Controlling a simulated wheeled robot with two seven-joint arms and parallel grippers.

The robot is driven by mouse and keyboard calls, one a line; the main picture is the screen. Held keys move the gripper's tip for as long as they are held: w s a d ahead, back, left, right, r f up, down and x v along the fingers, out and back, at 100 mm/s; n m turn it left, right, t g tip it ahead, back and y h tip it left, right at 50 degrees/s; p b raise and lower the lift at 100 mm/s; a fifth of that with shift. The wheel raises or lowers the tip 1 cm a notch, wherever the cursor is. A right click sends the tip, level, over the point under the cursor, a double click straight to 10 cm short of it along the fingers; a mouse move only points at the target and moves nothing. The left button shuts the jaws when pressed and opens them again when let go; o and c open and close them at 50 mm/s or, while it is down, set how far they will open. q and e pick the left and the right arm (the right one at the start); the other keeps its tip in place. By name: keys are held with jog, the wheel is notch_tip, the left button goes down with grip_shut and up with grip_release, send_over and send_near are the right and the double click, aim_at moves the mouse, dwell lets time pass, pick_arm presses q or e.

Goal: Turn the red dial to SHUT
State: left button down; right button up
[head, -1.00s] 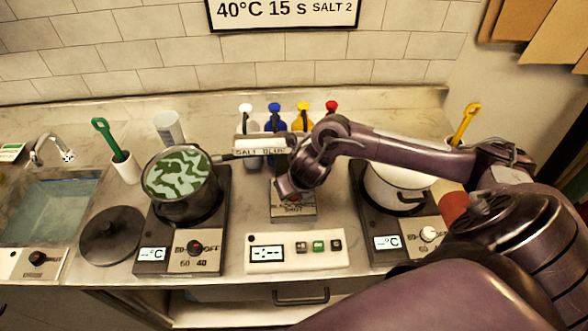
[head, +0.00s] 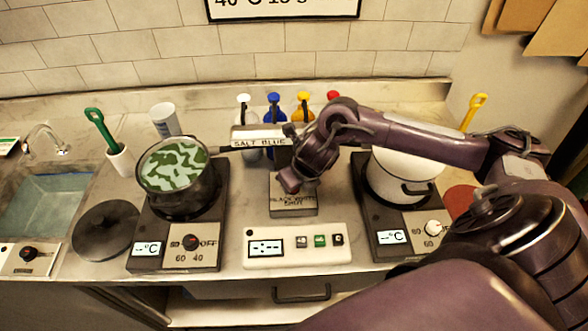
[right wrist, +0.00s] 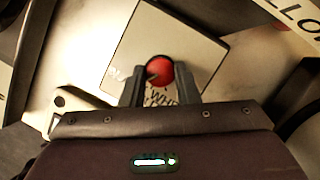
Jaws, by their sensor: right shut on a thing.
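The red dial (right wrist: 159,69) shows in the right wrist view, on a pale metal plate with dark lettering, partly readable as "WHI". A dark mark shows on the dial's left side. My right gripper (right wrist: 160,84) has one finger on each side of the dial and is shut on it. In the head view my right gripper (head: 289,184) hides the dial. The dial's box (head: 293,209) stands mid-counter, with "BLACK", "WHITE" and "SHUT" lettered on its front. Which label the dial points to cannot be told. My left gripper is not in view.
A timer panel (head: 296,248) lies in front; several coloured-top bottles stand behind.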

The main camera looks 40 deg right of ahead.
jog(key=n+b, duration=0.1)
jog(key=n+y+b, duration=0.1)
jog(key=b, duration=0.1)
jog(key=n+b, duration=0.2)
jog(key=shift+d+f+y, duration=0.2)
jog(key=shift+f+y, duration=0.05)
jog(key=shift+y, duration=0.05)
jog(key=shift+w+r+n+g+y+b, duration=0.1)
jog(key=shift+r+n+g+y+b, duration=0.1)
jog(key=shift+n+b, duration=0.5)
jog(key=shift+r+n+g+y+b, duration=0.1)
jog(key=shift+n+y+b, duration=0.1)
jog(key=shift+n+b, duration=0.5)
jog(key=shift+d, duration=0.1)
jog(key=o, duration=0.9)
jog(key=shift+o, duration=0.2)
jog(key=v, duration=0.7)
jog(key=shift+r, duration=0.4)
